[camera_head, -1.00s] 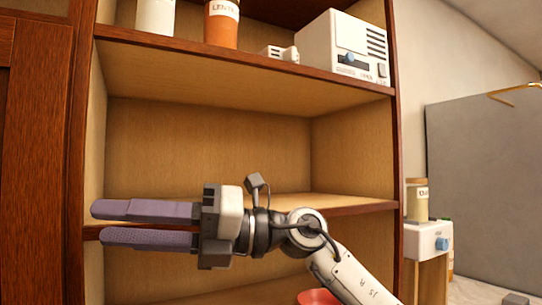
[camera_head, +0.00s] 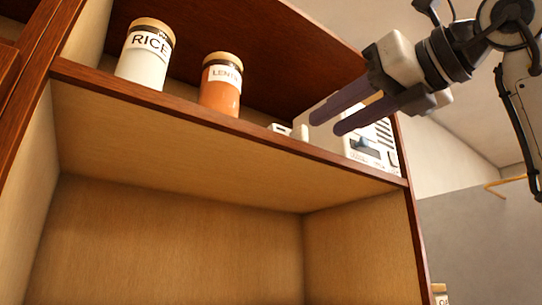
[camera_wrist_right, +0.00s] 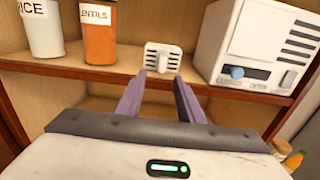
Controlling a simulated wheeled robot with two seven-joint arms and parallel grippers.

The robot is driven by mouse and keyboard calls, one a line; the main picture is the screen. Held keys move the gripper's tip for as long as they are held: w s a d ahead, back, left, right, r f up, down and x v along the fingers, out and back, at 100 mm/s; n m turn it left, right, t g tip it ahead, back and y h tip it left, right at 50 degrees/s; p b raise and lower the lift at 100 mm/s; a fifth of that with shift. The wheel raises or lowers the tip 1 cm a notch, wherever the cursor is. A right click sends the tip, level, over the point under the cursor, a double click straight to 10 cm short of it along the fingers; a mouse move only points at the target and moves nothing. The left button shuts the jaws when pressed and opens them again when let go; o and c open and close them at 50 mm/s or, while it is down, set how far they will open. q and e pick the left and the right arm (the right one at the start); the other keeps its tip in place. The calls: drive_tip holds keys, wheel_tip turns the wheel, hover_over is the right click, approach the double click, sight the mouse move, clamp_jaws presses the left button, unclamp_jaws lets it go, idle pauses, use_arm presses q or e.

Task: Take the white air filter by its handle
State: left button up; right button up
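The white air filter (camera_head: 279,128) is a small white block on the upper shelf, between the orange jar and the white machine. In the right wrist view the filter (camera_wrist_right: 163,57) shows a slatted front, straight ahead of the fingers. Its handle cannot be told clearly in the head view. My right gripper (camera_head: 326,124) comes in from the upper right, in front of the shelf. In the right wrist view the right gripper (camera_wrist_right: 158,82) is open, with nothing between its fingers and the filter beyond the tips. My left gripper is out of view.
A RICE jar (camera_head: 146,58) and an orange lentils jar (camera_head: 220,90) stand left of the filter. A white machine (camera_head: 375,150) with a blue knob stands to its right, partly behind my fingers. The shelf edge (camera_head: 200,116) runs below; the compartment beneath looks empty.

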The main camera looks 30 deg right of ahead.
sight(307, 140)
drive_tip(key=w, duration=0.3)
drive_tip(key=shift+a+p, duration=0.15)
drive_tip(key=shift+p, duration=0.15)
drive_tip(key=w, duration=0.1)
drive_tip(key=w+p, duration=0.1)
drive_tip(key=w, duration=0.2)
drive_tip(key=shift+w+f, duration=0.25)
drive_tip(key=shift+w, duration=0.15)
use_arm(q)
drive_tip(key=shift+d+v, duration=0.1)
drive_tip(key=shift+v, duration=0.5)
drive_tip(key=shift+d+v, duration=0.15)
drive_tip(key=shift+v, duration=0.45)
use_arm(e)
drive_tip(key=shift+s, duration=0.1)
drive_tip(key=shift+c, duration=1.1)
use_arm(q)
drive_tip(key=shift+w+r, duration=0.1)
use_arm(e)
clamp_jaws()
